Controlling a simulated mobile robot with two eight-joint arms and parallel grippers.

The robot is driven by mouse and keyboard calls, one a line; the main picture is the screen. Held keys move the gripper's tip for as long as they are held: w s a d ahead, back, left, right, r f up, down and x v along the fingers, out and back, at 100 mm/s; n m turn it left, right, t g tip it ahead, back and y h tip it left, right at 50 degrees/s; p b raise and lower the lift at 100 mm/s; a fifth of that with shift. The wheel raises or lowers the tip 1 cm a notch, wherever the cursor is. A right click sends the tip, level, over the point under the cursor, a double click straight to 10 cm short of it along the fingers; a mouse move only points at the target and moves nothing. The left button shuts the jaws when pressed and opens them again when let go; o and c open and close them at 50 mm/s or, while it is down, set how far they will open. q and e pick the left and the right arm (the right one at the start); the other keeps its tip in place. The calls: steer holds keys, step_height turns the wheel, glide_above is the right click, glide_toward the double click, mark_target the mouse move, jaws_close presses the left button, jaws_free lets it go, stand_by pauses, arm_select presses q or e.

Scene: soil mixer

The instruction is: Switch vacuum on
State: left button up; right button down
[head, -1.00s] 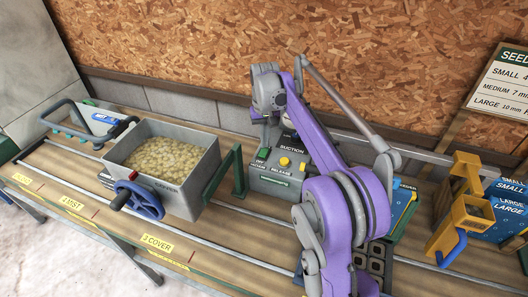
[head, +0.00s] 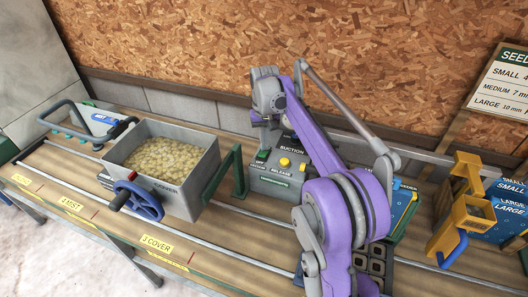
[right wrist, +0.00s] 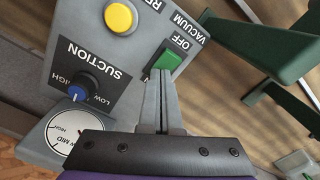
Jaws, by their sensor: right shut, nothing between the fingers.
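The vacuum switch (right wrist: 164,62) is a green rocker on the grey control panel (right wrist: 128,48), beside the words OFF and VACUUM in the right wrist view. My right gripper (right wrist: 160,78) is shut and empty, with its fingertips right at the near edge of the switch. I cannot tell whether they touch it. In the head view the right gripper (head: 263,146) points down at the left side of the panel (head: 275,186), and it and the arm hide part of the panel. My left gripper is not in view.
The panel also has a yellow release button (right wrist: 119,17), a blue-tipped suction knob (right wrist: 78,93) and a dial (right wrist: 72,134). Left of the panel stand a green bracket (head: 236,172) and a cover bin (head: 183,195) with a blue handwheel (head: 146,200). A yellow mechanism (head: 462,210) stands at right.

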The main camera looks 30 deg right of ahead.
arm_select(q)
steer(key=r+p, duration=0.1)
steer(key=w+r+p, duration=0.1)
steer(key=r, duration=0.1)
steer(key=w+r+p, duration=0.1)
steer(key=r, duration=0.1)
arm_select(e)
step_height(320, 180, up, 7)
steer(key=shift+f, duration=0.15)
stand_by(0.4)
steer(key=s+a+n+t, duration=0.2)
steer(key=s+a+t, duration=0.1)
steer(key=s+a, duration=0.85)
steer(key=s+a+f+n+t, duration=0.1)
steer(key=s+f, duration=0.4)
steer(key=s, duration=0.2)
steer(key=s+a+f+n+t, duration=0.1)
steer(key=s+a+f, duration=0.1)
steer(key=s+f, duration=0.3)
steer(key=s, duration=0.3)
steer(key=shift+s+a+t, duration=0.2)
steer(key=shift+a+t, duration=0.1)
steer(key=shift+t, duration=0.1)
